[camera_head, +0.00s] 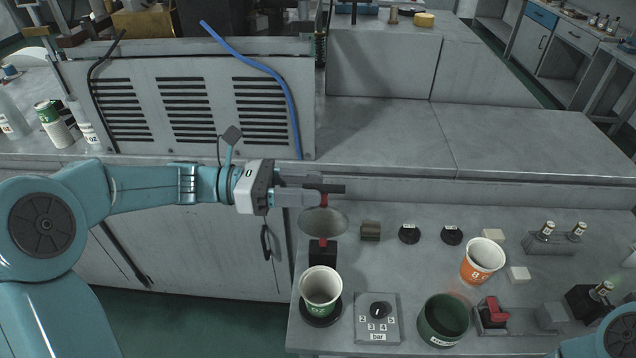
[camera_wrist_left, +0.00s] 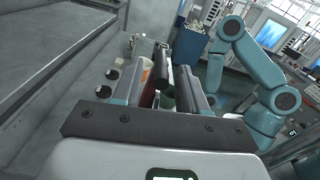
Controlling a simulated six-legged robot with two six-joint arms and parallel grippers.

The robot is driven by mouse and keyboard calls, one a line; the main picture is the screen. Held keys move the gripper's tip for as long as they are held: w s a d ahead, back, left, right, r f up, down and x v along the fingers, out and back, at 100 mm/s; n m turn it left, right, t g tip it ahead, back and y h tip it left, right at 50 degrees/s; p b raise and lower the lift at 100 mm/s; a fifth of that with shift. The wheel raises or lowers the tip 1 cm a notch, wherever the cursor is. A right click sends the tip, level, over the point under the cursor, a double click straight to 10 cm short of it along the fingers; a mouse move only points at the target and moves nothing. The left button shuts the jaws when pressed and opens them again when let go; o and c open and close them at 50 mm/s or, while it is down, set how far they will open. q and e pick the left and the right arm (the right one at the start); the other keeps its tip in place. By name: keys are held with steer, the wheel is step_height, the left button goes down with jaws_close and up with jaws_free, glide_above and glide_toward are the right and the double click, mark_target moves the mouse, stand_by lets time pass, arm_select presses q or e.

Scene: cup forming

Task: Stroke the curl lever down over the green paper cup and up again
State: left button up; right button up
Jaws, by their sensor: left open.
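The green paper cup (camera_head: 320,290) stands upright in a black round holder (camera_head: 320,318) near the front left of the bench. Behind it is the curl lever (camera_head: 324,200), with a red stem, a dark bar on top, a grey disc part (camera_head: 322,228) and a black block (camera_head: 321,252). The lever is up, clear of the cup. My left gripper (camera_head: 322,190) is open at the lever's dark bar. In the left wrist view, a dark bar (camera_wrist_left: 163,72) lies between the open fingers; contact cannot be told. My right gripper is out of view.
To the right stand a dial box (camera_head: 377,320), a dark green container (camera_head: 444,320), an orange cup (camera_head: 482,261) and a red switch (camera_head: 494,312). A vented cabinet panel (camera_head: 190,100) rises behind my left arm.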

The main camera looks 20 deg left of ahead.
arm_select(q)
steer(key=shift+x, duration=1.05)
steer(key=shift+c, duration=0.5)
jaws_close()
steer(key=s+d+f+m+b, duration=0.4)
steer(key=s+f+m+b, duration=1)
steer(key=b, duration=1.9)
step_height(320, 180, down, 3)
steer(key=m, duration=0.2)
steer(key=shift+s+r+m+b, duration=0.25)
steer(key=shift+s+m+b, duration=0.05)
steer(key=shift+s+m, duration=0.1)
steer(key=shift+d, duration=0.15)
